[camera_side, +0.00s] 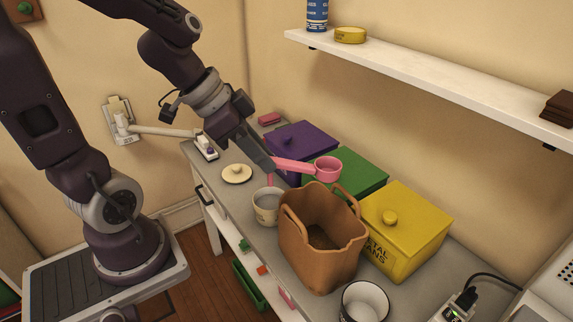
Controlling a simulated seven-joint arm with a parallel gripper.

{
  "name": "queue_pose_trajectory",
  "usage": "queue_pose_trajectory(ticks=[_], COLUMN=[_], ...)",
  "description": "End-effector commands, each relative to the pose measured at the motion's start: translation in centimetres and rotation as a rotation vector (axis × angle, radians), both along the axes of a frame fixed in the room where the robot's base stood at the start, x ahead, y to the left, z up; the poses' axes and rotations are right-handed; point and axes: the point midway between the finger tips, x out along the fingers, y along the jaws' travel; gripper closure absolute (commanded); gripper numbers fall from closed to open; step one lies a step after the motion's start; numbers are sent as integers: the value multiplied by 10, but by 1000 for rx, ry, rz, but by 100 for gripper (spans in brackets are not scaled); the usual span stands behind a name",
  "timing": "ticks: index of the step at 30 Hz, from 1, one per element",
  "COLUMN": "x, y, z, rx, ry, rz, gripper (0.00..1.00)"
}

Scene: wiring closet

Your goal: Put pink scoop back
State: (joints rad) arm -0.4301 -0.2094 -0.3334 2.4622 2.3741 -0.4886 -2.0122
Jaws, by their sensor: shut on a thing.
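The pink scoop (327,169) is in the air above the worktop, its handle pointing left and its round cup to the right. My gripper (272,165) is shut on the handle's left end. The cup is in front of the green-lidded box (352,176) and behind the brown two-handled basket (318,245) as seen here. A cream pot (266,206) stands below and left of the scoop. A small pink strip shows just under my gripper; I cannot tell what it belongs to.
A purple-lidded box (303,139) and a yellow lidded box (405,230) stand along the wall. A round cream lid (237,174) lies at left. A white mug (364,302) and a plugged black cable (466,298) are at front right. A white shelf (440,84) overhangs the back.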

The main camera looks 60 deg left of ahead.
Motion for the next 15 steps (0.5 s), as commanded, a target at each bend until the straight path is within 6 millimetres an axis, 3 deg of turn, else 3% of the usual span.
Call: queue_pose_trajectory(ticks=[5,9,15], x=[32,54,49], y=[45,109,208], z=[-21,-51,-106], rx=[-5,-4,-4], ry=[8,9,8], rz=[106,237,410], gripper=[100,100,100])
